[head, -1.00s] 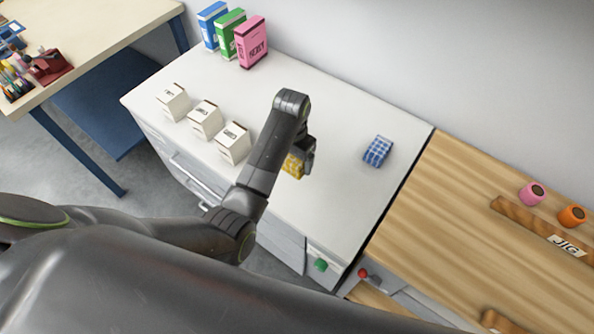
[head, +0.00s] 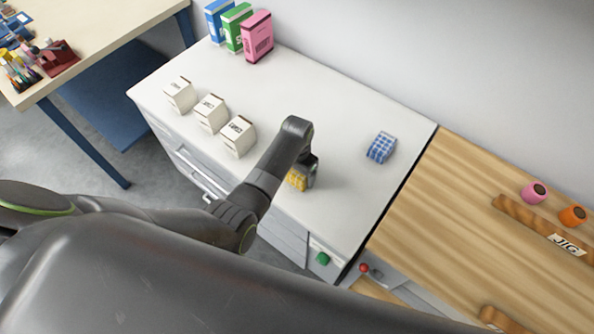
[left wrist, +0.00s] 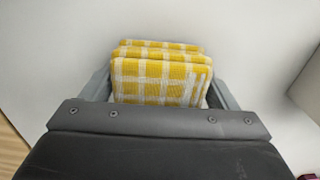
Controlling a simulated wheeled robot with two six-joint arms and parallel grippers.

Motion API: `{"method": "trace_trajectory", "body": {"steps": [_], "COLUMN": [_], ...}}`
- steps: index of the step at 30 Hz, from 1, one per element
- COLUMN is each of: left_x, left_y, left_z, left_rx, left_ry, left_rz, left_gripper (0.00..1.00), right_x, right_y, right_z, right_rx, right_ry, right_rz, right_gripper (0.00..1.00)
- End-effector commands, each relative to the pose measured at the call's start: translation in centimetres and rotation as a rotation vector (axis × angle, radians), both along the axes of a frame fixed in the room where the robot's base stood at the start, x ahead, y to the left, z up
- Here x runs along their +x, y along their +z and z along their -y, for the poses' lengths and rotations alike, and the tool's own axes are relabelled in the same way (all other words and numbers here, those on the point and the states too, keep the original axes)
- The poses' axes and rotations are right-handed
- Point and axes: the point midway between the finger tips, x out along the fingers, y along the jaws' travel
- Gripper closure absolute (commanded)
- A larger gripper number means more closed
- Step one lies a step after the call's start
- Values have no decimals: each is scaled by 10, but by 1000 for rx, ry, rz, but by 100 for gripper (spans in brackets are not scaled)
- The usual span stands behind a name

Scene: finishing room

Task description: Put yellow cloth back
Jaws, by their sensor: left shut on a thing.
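The yellow cloth (head: 297,180) is a folded yellow and white checked bundle. In the head view it shows at my left gripper (head: 304,182), partly hidden by the gripper, over the front part of the white cabinet top (head: 335,115). In the left wrist view the yellow cloth (left wrist: 160,75) sits between the two fingers of my left gripper (left wrist: 162,92), which is shut on it. I cannot tell whether the cloth touches the cabinet top. A blue checked folded cloth (head: 381,147) lies on the cabinet top to the right of the gripper. My right gripper is not in view.
Small white boxes (head: 211,113) stand in a row left of my arm. Blue, green and pink (head: 257,38) boxes stand at the back. A wooden bench (head: 440,200) with a jig rail adjoins on the right. The cabinet top around the blue cloth is clear.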

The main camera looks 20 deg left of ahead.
Motion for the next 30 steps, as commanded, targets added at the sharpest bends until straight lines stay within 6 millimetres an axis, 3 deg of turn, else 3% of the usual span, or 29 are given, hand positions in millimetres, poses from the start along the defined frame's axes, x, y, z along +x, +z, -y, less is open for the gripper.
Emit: {"method": "trace_trajectory", "body": {"steps": [5,6,10,20,30], "left_x": [0,0,0,0,1], "left_y": [-2,-2,-1,4,57], "left_z": [0,0,0,0,0], "left_rx": [0,0,0,0,-1], "left_ry": [0,0,0,0,0], "left_rz": [0,0,-1,1,4], "left_gripper": [37,15,0,0,0], "right_x": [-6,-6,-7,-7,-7], "right_y": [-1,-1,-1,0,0], "right_z": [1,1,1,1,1], "right_rx": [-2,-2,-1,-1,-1], "right_ry": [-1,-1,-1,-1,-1], "right_rz": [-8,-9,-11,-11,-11], "right_gripper": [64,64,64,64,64]}}
